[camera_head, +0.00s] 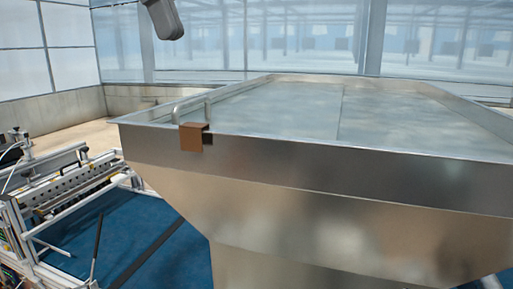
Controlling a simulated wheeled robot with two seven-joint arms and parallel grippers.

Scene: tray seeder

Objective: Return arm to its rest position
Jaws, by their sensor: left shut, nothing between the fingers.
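My left gripper (168,25) shows at the top edge, left of the middle, as a dark grey rounded shape pointing down. It is shut with nothing held. It appears in front of the far greenhouse glazing, above the tank rim in the picture and apart from it. The rest of the left arm is cut off by the top edge. My right gripper is not in view.
A large metal tank (290,165) fills the middle and right. A brown block (194,137) and a bent metal tube (192,105) sit at its near left rim. A seeder machine (75,180) stands at the left over blue flooring (130,235).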

